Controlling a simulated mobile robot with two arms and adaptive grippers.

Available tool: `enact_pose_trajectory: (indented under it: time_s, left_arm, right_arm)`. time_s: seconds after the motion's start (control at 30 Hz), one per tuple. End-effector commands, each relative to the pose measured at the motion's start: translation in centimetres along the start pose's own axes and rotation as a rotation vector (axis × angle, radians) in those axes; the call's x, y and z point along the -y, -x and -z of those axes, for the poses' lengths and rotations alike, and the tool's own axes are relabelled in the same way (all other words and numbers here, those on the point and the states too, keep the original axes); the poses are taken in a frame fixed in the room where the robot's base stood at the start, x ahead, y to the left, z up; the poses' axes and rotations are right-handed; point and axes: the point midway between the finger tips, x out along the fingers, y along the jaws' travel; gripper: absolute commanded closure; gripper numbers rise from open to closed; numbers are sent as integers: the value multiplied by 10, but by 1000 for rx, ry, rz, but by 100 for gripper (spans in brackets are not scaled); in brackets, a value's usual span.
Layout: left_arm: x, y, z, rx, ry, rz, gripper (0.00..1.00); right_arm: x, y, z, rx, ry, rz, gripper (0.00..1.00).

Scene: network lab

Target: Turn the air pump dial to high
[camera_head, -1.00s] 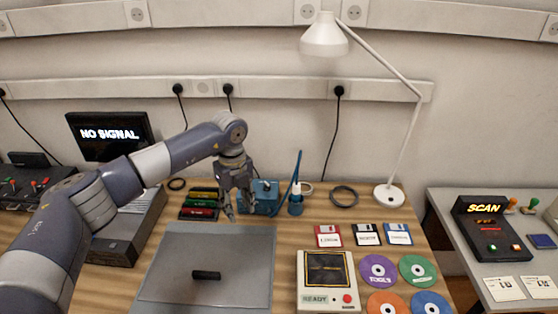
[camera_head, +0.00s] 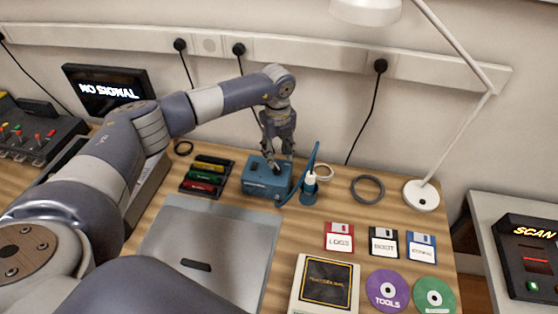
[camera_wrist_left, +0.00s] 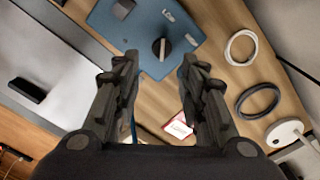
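Small white markings beside the dial are too blurred to read fully. My left gripper (camera_head: 280,166) points down over the pump. Its two fingers (camera_wrist_left: 158,75) are apart with nothing between them, and the dial lies just beyond the fingertips. Whether they touch the pump I cannot tell. My right gripper is out of view.
Coloured cartridges (camera_head: 208,175) lie close left of the pump. A dark ring (camera_head: 368,188) and a lamp base (camera_head: 421,195) are at right.

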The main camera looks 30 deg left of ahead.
Motion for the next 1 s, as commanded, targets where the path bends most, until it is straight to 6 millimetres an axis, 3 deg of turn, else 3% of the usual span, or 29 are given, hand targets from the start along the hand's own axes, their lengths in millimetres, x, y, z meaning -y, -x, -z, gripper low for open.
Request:
enact_pose_trajectory:
  time_s: [0.3,0.7,0.9,1.0]
  left_arm:
    - [0,-48,0,-1,-1,-1,62]
    - [0,-58,0,1,0,1,62]
    - [0,-57,0,1,0,1,100]
    - [0,-57,0,1,0,1,100]
  right_arm:
    - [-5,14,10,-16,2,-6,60]
    - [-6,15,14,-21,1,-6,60]
    - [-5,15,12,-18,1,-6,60]
    - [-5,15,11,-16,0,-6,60]
